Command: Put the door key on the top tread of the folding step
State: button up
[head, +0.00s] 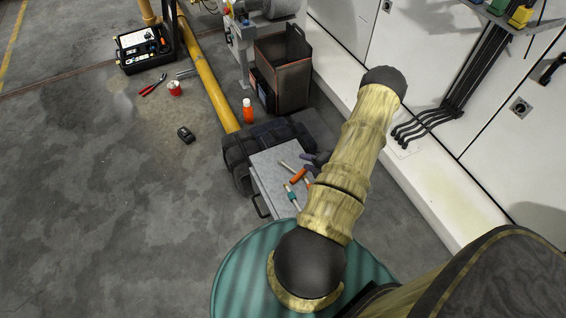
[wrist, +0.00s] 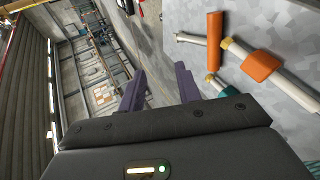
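A grey speckled flat top (head: 268,163) with a dark frame stands just beyond the green drum; I cannot tell if it is the folding step. Tools with orange (head: 298,176) and teal (head: 291,194) grips lie on it. In the wrist view an orange cylinder (wrist: 214,42), a pale bar with an orange sleeve (wrist: 261,66) and a teal piece (wrist: 229,94) lie on that top (wrist: 285,25). I cannot tell which is the door key. My gripper (wrist: 160,72) is open, its dark fingers apart and empty, beside the tools. In the head view my gripper (head: 318,160) is partly hidden by my arm.
A green drum (head: 235,270) stands at the front. A black case (head: 238,152) adjoins the grey top. An orange bottle (head: 248,112), a dark open bin (head: 283,75) and a yellow pipe (head: 212,90) lie beyond. White cabinets (head: 425,60) line the right. The floor at left is mostly clear.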

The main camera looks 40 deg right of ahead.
jog(key=r+p, duration=0.1)
jog(key=s+r+p, duration=0.1)
jog(key=r, duration=0.1)
jog(key=r+p, duration=0.1)
jog(key=r, duration=0.1)
jog(key=shift+s+d, duration=0.15)
jog(key=shift+s, duration=0.2)
